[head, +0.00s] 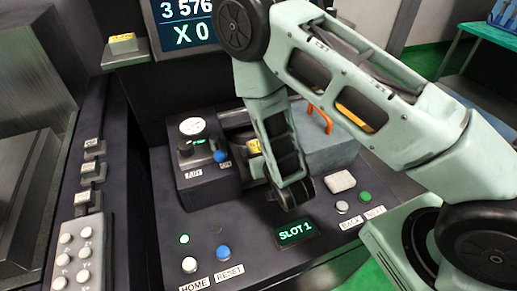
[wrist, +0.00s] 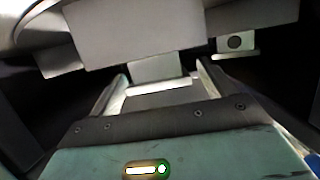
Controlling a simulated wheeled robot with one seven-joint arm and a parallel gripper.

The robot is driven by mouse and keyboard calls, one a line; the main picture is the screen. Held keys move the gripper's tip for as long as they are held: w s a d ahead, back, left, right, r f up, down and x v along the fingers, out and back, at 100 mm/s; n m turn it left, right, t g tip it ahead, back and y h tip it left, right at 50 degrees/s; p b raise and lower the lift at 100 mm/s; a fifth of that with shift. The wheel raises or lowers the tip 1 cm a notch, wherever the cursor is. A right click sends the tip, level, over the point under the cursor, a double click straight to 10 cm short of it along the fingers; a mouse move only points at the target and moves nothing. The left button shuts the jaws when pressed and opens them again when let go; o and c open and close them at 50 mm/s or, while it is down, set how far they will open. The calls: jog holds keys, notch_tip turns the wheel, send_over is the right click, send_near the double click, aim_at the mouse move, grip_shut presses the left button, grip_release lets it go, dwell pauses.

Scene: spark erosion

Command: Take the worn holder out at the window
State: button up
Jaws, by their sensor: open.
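In the wrist view my gripper (wrist: 163,85) is open, with one finger on each side of a pale grey block (wrist: 158,68). This narrow block sits below a wider grey body (wrist: 145,32) and looks like part of a holder; I cannot tell whether it is the worn one. Gaps seem to remain between block and fingers, but contact is hard to judge. In the head view my arm reaches over the console and bends down, and my fingertips are hidden. A small yellow-marked piece (head: 254,147) shows beside my arm. The window itself I cannot make out clearly.
The dark console (head: 240,240) carries buttons and a green SLOT 1 display (head: 297,232). A gauge box (head: 205,155) stands left of my arm; a grey box with an orange handle (head: 320,118) stands right.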

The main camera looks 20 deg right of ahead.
aim_at(256, 142)
jog(key=shift+p+x, duration=0.35)
jog(key=shift+x, duration=1.15)
jog(key=c, duration=1.5)
jog(key=shift+r, duration=0.2)
